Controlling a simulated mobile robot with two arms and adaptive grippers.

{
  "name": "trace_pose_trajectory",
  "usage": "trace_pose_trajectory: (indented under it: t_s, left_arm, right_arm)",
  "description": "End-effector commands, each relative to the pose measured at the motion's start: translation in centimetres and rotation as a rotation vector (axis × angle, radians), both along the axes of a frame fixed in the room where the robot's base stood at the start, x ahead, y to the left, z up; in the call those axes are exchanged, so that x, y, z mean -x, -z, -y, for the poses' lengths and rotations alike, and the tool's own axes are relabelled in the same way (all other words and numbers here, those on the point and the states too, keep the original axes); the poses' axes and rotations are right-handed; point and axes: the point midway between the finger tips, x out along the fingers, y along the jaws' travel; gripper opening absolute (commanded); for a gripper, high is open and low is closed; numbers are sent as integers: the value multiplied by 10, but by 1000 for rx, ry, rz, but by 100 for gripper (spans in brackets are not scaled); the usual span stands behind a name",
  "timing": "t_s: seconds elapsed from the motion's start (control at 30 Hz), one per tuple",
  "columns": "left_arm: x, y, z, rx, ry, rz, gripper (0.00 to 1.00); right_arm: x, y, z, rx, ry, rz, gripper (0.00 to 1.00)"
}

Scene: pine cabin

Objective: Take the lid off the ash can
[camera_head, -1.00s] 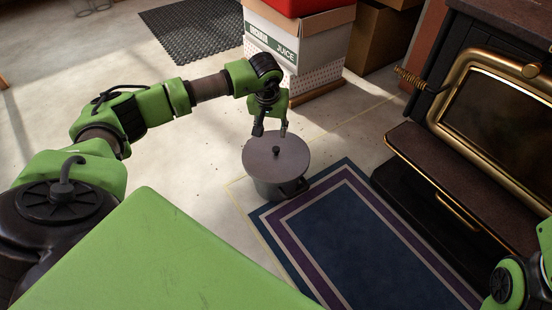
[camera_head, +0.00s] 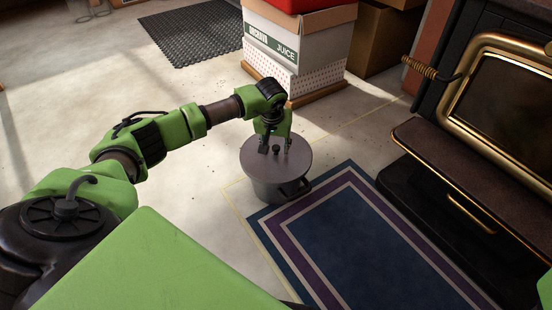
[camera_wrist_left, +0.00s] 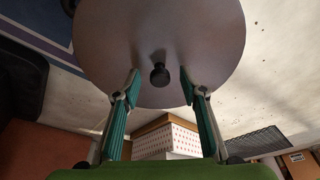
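The ash can (camera_head: 268,187) is a dark grey metal can standing on the floor at the corner of the rug. Its flat round lid (camera_head: 254,158) is on top, with a small black knob (camera_head: 276,149) in the middle. My left gripper (camera_head: 275,150) is just above the lid, its fingers pointing down on either side of the knob. In the left wrist view the lid (camera_wrist_left: 200,40) fills the top, and the knob (camera_wrist_left: 159,74) lies between and a little beyond the open fingertips, apart from both. My right gripper is out of view.
A blue and purple bordered rug (camera_head: 370,240) lies right of the can. A stove (camera_head: 480,130) with a brass-framed door stands at the right. Stacked boxes (camera_head: 300,50) stand behind the can. A black mat (camera_head: 192,32) lies at the back left.

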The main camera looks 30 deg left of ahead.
Motion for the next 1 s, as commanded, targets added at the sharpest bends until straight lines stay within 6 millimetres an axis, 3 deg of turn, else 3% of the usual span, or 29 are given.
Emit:
trace_pose_trajectory:
  t_s: [0.27, 0.4, 0.43, 0.77, 0.93, 1.0]
  left_arm:
    - [-1, 1, 0, 0, 1, 0, 39]
    - [-1, 1, 0, 0, 0, 0, 2]
    - [-1, 1, 0, 0, 0, 0, 0]
    - [-1, -1, 0, 0, 0, 2, 0]
    - [-1, -12, -1, 0, 0, 3, 0]
    - [-2, -22, -1, -2, 0, 4, 0]
  right_arm:
    - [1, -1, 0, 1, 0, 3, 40]
    - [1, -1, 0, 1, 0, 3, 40]
    - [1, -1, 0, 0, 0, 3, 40]
    - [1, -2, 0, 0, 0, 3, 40]
    - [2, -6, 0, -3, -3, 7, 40]
    - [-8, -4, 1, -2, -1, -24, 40]
